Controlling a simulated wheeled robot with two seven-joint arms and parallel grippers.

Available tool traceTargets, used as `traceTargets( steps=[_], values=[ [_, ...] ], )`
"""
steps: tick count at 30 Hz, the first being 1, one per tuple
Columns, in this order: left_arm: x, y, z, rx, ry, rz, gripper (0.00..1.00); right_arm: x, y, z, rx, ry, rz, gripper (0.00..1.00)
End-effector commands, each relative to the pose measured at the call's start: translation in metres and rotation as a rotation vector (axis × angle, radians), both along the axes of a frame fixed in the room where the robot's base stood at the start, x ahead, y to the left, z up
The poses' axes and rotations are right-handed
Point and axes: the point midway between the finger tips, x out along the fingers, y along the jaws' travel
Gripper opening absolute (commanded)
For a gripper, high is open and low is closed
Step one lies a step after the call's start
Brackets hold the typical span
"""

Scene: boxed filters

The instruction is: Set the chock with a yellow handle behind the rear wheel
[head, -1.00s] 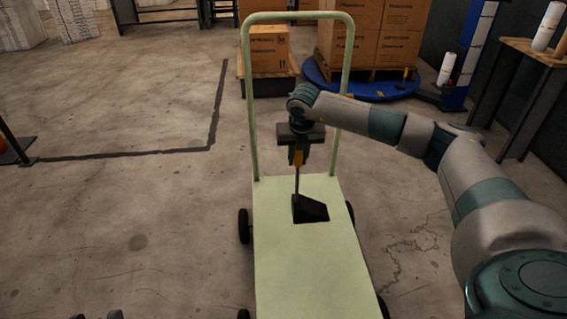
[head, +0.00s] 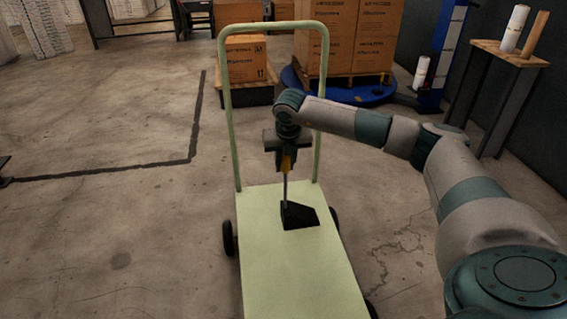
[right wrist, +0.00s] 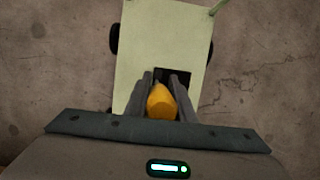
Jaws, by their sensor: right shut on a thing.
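The chock (head: 300,215) is a black wedge with a thin upright rod and a yellow handle (head: 287,161). My right gripper (head: 286,153) points down, shut on the handle, which also shows between the fingers in the right wrist view (right wrist: 161,102). The wedge is over the deck of a pale green cart (head: 285,265); I cannot tell whether it touches the deck. The cart has small black wheels, one at the left far side (head: 228,238) and one at the right (head: 337,220). My left gripper is out of view.
The cart's tall hoop handle (head: 231,110) rises just behind my right gripper. Behind it are a low boxed stack (head: 247,60) and a blue round base (head: 350,94) with cartons. A side table (head: 510,52) stands at the right. The floor left of the cart is clear.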

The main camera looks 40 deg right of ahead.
Motion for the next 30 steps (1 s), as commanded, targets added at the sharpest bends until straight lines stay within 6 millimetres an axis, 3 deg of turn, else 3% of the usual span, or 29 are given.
traceTargets(
  steps=[8, 17, 30],
  values=[
    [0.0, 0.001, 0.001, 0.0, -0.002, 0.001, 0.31, 0.001, 0.034, 0.007, 0.002, -0.005, 0.184, 0.0],
    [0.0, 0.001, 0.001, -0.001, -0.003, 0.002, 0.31, -0.006, 0.103, 0.022, 0.002, -0.008, 0.608, 0.0],
    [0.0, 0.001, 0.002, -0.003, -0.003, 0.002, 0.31, -0.03, 0.197, 0.05, 0.001, -0.007, 1.275, 0.0]
  ],
)
